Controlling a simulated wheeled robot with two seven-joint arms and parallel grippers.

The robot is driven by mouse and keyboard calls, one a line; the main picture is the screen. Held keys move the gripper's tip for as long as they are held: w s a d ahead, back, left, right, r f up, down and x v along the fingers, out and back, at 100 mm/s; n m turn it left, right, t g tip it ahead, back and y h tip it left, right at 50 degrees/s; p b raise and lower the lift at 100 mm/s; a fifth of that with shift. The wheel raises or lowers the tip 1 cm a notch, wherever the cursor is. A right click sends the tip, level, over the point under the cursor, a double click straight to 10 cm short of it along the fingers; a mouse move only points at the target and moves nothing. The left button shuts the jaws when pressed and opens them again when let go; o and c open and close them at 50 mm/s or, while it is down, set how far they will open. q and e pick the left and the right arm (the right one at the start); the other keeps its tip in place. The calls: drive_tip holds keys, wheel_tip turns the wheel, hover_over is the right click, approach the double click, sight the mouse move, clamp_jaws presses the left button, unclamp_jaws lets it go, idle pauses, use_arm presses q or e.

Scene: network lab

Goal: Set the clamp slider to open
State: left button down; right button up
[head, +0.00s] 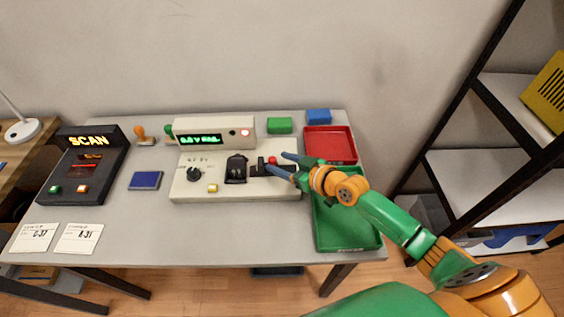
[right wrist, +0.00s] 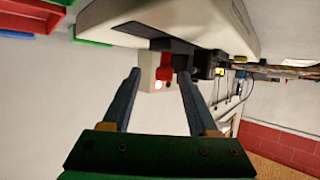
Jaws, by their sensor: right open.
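The beige console (head: 225,193) on the table has a black dial (head: 194,174), a yellow button (head: 212,188), a black clamp-like part (head: 236,168) and a dark slider part (head: 257,168) with a red knob (head: 272,160) at its right. My right gripper (head: 277,162) is open at the console's right end, its fingers pointing left, around or just beside the red knob. In the right wrist view, the red knob (right wrist: 165,74) shows between the spread fingertips (right wrist: 160,77); I cannot tell whether they touch it. The slider's marked position is too small to read. My left gripper is out of view.
A display unit (head: 214,134) stands behind the console. A red tray (head: 329,146) and a green tray (head: 347,230) lie to the right, the green one partly under my right arm. A scanner box (head: 85,165), a blue pad (head: 145,180) and cards (head: 78,238) are to the left.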

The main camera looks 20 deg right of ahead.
drive_tip(key=v, duration=0.7)
drive_tip(key=shift+s+d+p, duration=0.1)
drive_tip(key=shift+p, duration=0.25)
